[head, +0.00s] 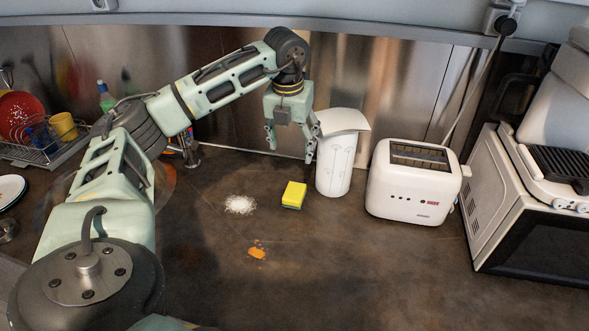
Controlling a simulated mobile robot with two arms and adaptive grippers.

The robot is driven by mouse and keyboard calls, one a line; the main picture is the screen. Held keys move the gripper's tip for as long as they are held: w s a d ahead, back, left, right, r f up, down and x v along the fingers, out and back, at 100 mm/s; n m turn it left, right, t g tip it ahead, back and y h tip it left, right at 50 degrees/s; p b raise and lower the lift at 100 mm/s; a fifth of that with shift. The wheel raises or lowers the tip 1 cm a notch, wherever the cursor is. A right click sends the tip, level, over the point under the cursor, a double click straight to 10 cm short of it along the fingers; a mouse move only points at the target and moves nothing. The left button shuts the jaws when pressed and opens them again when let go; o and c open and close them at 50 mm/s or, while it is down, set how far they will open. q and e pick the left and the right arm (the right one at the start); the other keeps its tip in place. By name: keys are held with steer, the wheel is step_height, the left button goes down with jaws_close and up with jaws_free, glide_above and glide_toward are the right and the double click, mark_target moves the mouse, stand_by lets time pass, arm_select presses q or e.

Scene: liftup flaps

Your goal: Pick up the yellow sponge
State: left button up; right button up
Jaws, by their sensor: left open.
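The yellow sponge (294,194) lies on the dark countertop near the middle of the head view, with a green layer along its lower side. My left arm comes in from the left and bends down at the wrist. My left gripper (291,146) points downward, above and behind the sponge in the picture, apart from it. Its fingers are open and nothing shows between them. The right fingertip is close to the paper towel roll in the picture; I cannot tell whether they touch. My right gripper is not in view.
A white paper towel roll (335,162) stands right of the sponge, then a white toaster (413,182) and a microwave (500,200). White crumbs (240,204) and an orange stain (257,252) mark the counter. A dish rack (40,150) is at left. The front counter is clear.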

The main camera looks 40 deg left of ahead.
arm_select(q)
steer(key=b, duration=0.7)
glide_toward(294, 191)
steer(key=shift+s+d+f, duration=0.2)
steer(key=shift+f, duration=0.2)
steer(key=shift+f+b, duration=0.6)
steer(key=shift+b, duration=0.05)
steer(key=f, duration=0.2)
steer(key=w+f+p, duration=0.1)
steer(key=f, duration=0.2)
steer(key=a+f, duration=0.1)
steer(key=f, duration=0.1)
steer(key=shift+w+f, duration=0.15)
steer(key=shift+w, duration=0.2)
steer(key=c, duration=0.9)
